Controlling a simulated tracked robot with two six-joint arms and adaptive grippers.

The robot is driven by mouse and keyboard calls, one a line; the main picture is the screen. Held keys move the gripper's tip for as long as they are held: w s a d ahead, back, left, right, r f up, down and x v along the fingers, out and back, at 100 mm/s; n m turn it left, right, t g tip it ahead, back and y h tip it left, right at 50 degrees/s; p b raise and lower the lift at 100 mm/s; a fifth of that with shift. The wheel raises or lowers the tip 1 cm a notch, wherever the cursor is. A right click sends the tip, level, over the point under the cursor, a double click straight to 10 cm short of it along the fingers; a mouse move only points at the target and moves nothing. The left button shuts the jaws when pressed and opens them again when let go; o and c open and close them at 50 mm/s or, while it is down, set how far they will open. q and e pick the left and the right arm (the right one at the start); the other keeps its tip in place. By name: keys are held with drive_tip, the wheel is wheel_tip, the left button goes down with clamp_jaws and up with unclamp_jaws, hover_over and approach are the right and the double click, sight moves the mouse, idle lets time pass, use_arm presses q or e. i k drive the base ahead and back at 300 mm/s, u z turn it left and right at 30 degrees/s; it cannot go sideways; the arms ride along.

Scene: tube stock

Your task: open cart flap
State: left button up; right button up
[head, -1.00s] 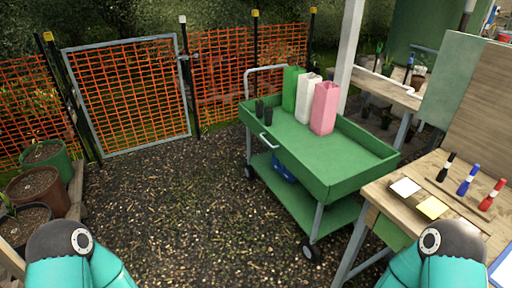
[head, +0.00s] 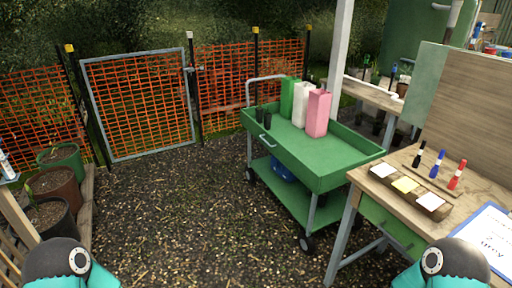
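A green two-level cart (head: 338,170) stands on the gravel right of the middle. It has raised tray sides, a grey push handle (head: 265,80) at its far end and small black wheels. A small light handle (head: 265,139) sits on its left side, on what may be the flap; that side looks upright. Green, white and pink bags (head: 318,113) and small black pots (head: 263,114) stand in the top tray. Something blue (head: 284,169) is on the lower shelf. Only teal and dark parts of my two arms show at the bottom corners; neither gripper is in view.
A wooden workbench (head: 400,205) with marker pens, cards and a clipboard (head: 485,240) stands close to the cart on the right. Potted plants (head: 52,185) line the left. An orange mesh fence with a grey-framed gate (head: 140,105) runs behind. The gravel left of the cart is free.

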sight(306, 174)
drive_tip(key=z, duration=0.05)
drive_tip(key=i, duration=1.4)
drive_tip(key=u, duration=1.1)
drive_tip(key=i, duration=1.85)
drive_tip(key=z, duration=0.75)
drive_tip(key=k, duration=0.85)
drive_tip(key=z, duration=0.05)
